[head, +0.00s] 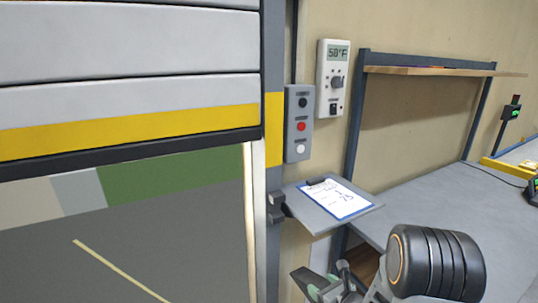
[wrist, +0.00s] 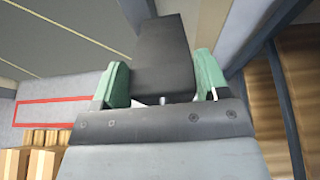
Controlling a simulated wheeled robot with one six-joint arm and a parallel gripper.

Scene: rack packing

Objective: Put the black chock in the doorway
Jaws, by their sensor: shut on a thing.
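The black chock (wrist: 166,50) is a dark block between the two green fingers of my gripper (wrist: 161,78) in the wrist view. The fingers are shut on it, one on each side. The doorway (head: 150,235) is at the left of the head view, under a partly raised door (head: 130,75) with a yellow stripe. A grey floor with a pale line shows through it.
Right of the doorway are a button box (head: 298,125), a thermostat (head: 332,80) and a shelf with a clipboard (head: 338,197). A grey bench (head: 420,190) stands further right. In the wrist view a red outline (wrist: 60,101) and cardboard boxes (wrist: 40,160) show at left.

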